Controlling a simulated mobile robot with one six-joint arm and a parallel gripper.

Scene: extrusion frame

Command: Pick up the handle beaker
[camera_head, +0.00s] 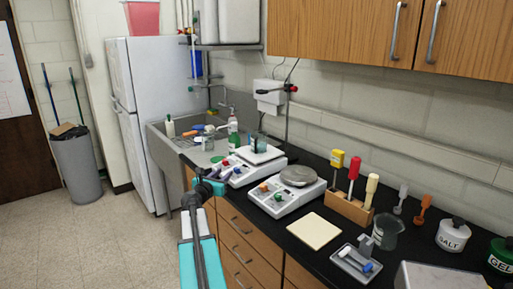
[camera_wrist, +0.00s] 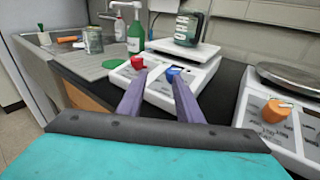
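A clear glass beaker (camera_head: 387,233) stands on the black counter at the right in the head view; I cannot make out a handle on it. A glass vessel with dark contents (camera_head: 258,143) stands on the white pan of the rear scale. It also shows at the top of the wrist view (camera_wrist: 190,29), where no handle is clear. My gripper (camera_head: 224,168) is over the counter's front edge by the rear scale. In the wrist view its two purple fingers (camera_wrist: 158,76) are apart with nothing between them, pointing at the scale's front panel with red and blue knobs.
The rear scale (camera_wrist: 158,92) is close ahead of my fingers. A second scale (camera_head: 287,196) stands to its right, then a wooden rack (camera_head: 348,208) with droppers, a pale square pad (camera_head: 314,231) and a small grey tray (camera_head: 356,263). A sink (camera_head: 165,147) with bottles is at left.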

